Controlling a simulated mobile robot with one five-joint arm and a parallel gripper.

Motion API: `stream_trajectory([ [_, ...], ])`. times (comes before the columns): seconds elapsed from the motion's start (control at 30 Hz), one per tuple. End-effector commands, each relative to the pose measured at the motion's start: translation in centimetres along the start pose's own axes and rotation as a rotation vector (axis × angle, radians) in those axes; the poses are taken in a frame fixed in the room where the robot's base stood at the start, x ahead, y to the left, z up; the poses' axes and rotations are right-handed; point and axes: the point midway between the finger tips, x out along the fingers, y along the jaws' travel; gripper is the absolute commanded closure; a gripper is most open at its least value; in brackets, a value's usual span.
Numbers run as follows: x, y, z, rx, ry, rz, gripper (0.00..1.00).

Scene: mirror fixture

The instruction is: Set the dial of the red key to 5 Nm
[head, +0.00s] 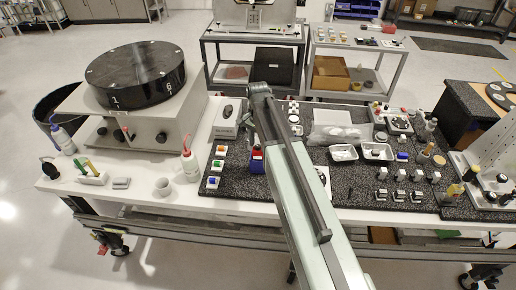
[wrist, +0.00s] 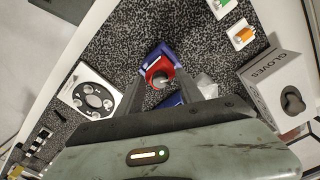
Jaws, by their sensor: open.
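The red key (wrist: 155,67) sits in a blue holder (wrist: 152,51) on the speckled dark mat, and I see its round end with a grey centre from above in the wrist view. In the head view the red key (head: 257,152) and the blue holder (head: 257,167) show just left of my arm, partly hidden by it. My gripper (wrist: 163,76) is open, with a dark finger on each side of the red key. I cannot tell whether the fingers touch it. The dial's scale and setting are too small to read.
A white GLOVES box (wrist: 275,88) stands right of my gripper in the wrist view. White blocks with orange and green tops (wrist: 240,34) lie upper right. Bare mat surrounds the holder's far side.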

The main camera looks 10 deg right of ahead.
Motion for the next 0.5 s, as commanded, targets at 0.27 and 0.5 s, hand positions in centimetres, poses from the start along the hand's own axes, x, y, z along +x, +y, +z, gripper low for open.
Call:
stream_trajectory([
  [0.27,-0.18,-0.03,0.04,-0.001,0.0,0.0,0.92],
  [0.5,-0.17,-0.12,0.15,-0.009,0.0,0.0,1.0],
])
